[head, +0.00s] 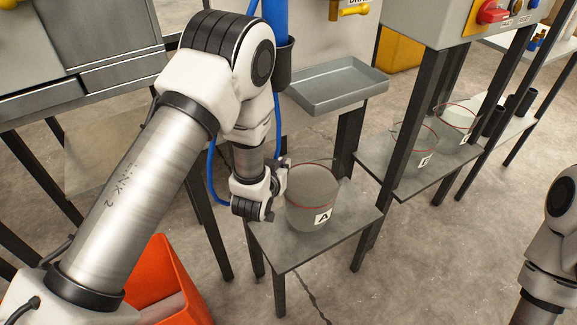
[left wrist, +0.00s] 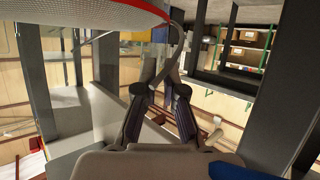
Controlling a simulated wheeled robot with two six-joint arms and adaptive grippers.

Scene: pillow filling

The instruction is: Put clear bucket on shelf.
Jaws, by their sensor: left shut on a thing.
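A clear bucket (head: 311,205) with a red rim and a label "A" is upright over the small grey shelf (head: 347,222) in the middle of the head view. I cannot tell whether its base touches the shelf. My left gripper (head: 281,174) is at the bucket's left side, near the rim. In the left wrist view its fingers (left wrist: 159,92) are closed on the bucket's thin handle, and part of the bucket (left wrist: 80,12) shows at the top left. My right arm shows at the right edge of the head view, but its gripper is out of view.
Two more clear buckets (head: 413,158) (head: 456,124) stand on a shelf at the right. A grey metal tray (head: 337,86) juts out above and behind bucket A. Dark posts (head: 371,222) rise beside the shelf. An orange bin (head: 165,265) stands at the lower left.

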